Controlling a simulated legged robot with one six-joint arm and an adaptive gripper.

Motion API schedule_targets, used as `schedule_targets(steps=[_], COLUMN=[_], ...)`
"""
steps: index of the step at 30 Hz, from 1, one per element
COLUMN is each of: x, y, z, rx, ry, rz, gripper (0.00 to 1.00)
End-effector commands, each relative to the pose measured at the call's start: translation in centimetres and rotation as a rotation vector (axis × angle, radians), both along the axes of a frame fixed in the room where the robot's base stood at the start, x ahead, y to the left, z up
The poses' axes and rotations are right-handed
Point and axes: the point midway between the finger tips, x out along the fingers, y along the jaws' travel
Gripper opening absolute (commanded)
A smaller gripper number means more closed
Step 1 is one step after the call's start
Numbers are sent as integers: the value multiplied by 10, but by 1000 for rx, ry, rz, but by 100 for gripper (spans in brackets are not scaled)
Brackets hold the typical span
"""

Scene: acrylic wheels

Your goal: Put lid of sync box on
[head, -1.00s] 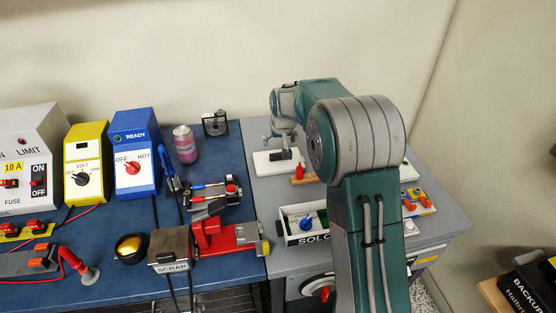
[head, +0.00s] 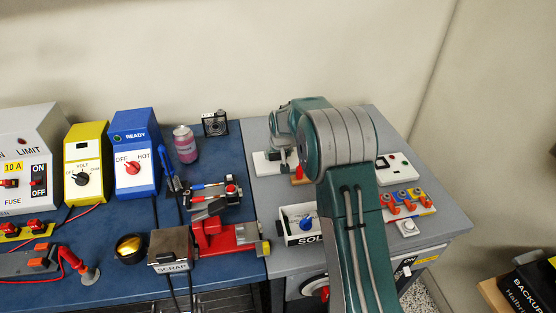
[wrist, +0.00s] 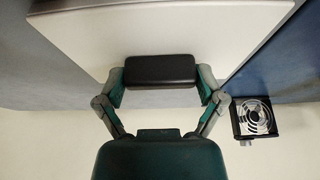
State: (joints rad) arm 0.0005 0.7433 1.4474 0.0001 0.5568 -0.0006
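My gripper (wrist: 161,84) has its fingers spread to either side of a black block-shaped handle (wrist: 160,69) in the wrist view. The fingertips look very close to its ends; whether they press on it is unclear. Beyond the handle is a broad white plate (wrist: 90,35), which looks like the lid. In the head view the white plate (head: 262,167) is at the far left of the grey table, with the gripper end over it, small and partly hidden. I cannot tell for sure which thing is the sync box; an open white-walled box (head: 300,239) with a cut-off label stands nearer.
A white panel (head: 394,168) and a board with coloured clips (head: 408,204) lie right of my arm. A small fan (head: 215,124) stands at the back, also in the wrist view (wrist: 254,117). A red vise (head: 222,238) and pink can (head: 185,145) are to the left.

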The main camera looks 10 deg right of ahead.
Motion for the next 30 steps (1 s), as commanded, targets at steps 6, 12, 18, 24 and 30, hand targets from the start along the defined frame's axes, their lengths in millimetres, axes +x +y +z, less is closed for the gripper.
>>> schedule_targets(steps=[6,12,18,24,30], x=[0,0,0,-9,-29], y=[0,0,0,0,0], z=[0,1,16,43,66], rx=[0,0,0,0,0], ry=[1,1,-1,-2,-1], rz=[0,0,0,0,0], gripper=[35,35,35,35,35])
